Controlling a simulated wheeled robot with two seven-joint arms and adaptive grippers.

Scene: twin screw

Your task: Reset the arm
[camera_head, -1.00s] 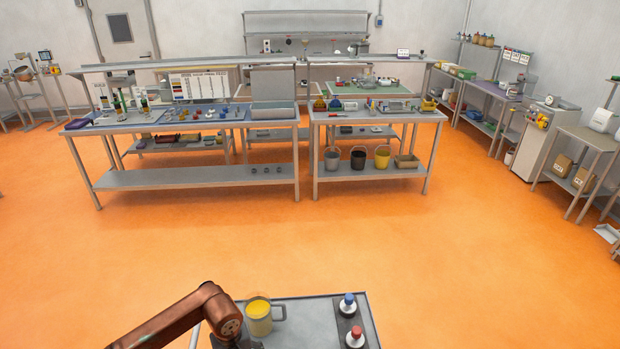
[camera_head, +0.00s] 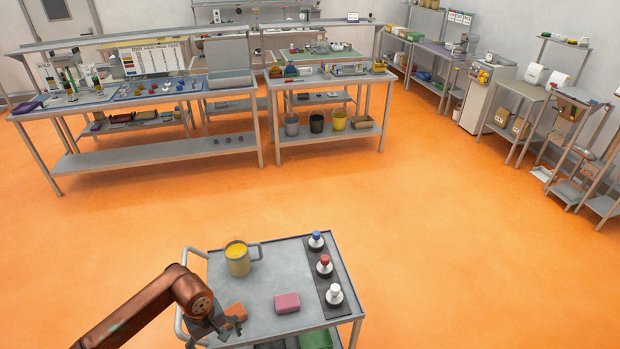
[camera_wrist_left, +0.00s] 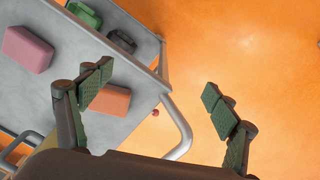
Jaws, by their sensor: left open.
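My left arm comes in from the lower left in the head view, with its gripper (camera_head: 214,327) at the cart's near left corner. In the left wrist view this gripper (camera_wrist_left: 155,98) is open, its two green-padded fingers wide apart with nothing between them. An orange block (camera_head: 236,312) lies on the cart top (camera_head: 270,275) beside the gripper; it also shows in the left wrist view (camera_wrist_left: 112,101), partly behind one finger. A pink block (camera_head: 287,302) lies further right on the cart. My right gripper is not in view.
A yellow-filled mug (camera_head: 238,260) stands at the cart's back left. Bottles with blue (camera_head: 316,241), red (camera_head: 324,265) and white (camera_head: 334,294) tops stand on a dark strip along its right side. A cart handle (camera_wrist_left: 180,130) is near the gripper. Open orange floor (camera_head: 440,240) surrounds the cart.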

